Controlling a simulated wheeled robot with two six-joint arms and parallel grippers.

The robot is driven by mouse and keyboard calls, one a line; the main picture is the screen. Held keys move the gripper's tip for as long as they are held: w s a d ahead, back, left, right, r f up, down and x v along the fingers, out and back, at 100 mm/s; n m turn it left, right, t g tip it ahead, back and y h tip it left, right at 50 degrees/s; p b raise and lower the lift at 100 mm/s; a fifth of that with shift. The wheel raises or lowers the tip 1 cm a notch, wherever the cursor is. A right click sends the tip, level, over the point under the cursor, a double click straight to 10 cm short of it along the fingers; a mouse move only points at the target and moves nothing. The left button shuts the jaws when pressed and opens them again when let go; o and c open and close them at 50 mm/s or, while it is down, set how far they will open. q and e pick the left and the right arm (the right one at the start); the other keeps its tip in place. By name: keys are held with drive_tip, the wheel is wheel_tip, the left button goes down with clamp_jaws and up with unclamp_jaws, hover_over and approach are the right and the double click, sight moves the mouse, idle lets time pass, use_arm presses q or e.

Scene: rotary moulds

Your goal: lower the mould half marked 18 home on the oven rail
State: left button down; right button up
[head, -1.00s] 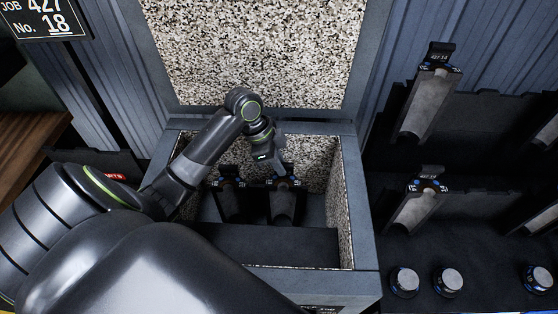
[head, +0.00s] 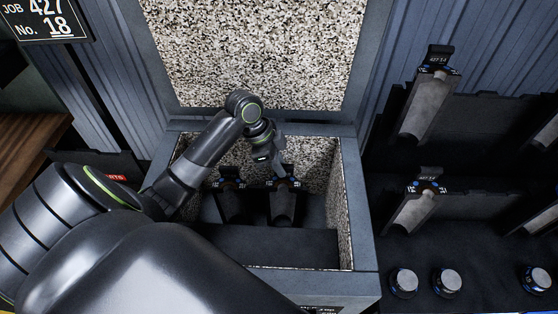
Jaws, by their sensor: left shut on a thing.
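My left gripper (head: 279,170) reaches down into the open oven and is shut on the top of a grey mould half (head: 284,207). This half stands upright inside the oven, on the right of a second mould half (head: 230,204). The number on the held half is too small to read. The rail under the halves is hidden behind the dark front ledge (head: 268,246), so I cannot tell whether the held half touches it. My right gripper is not in view.
The oven has speckled walls (head: 323,170) and a raised speckled lid (head: 255,50). More mould halves (head: 425,105) (head: 412,209) lean on dark racks at right. Several round capped pieces (head: 404,281) stand at lower right. A sign (head: 42,22) reads JOB 427, No. 18.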

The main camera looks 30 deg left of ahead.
use_arm(q)
drive_tip(key=shift+w+d+f, duration=0.1)
drive_tip(key=shift+f, duration=0.1)
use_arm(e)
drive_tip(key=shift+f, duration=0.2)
use_arm(q)
drive_tip(key=shift+d+f+b, duration=0.35)
drive_tip(key=shift+f+b, duration=0.2)
drive_tip(key=shift+f, duration=0.1)
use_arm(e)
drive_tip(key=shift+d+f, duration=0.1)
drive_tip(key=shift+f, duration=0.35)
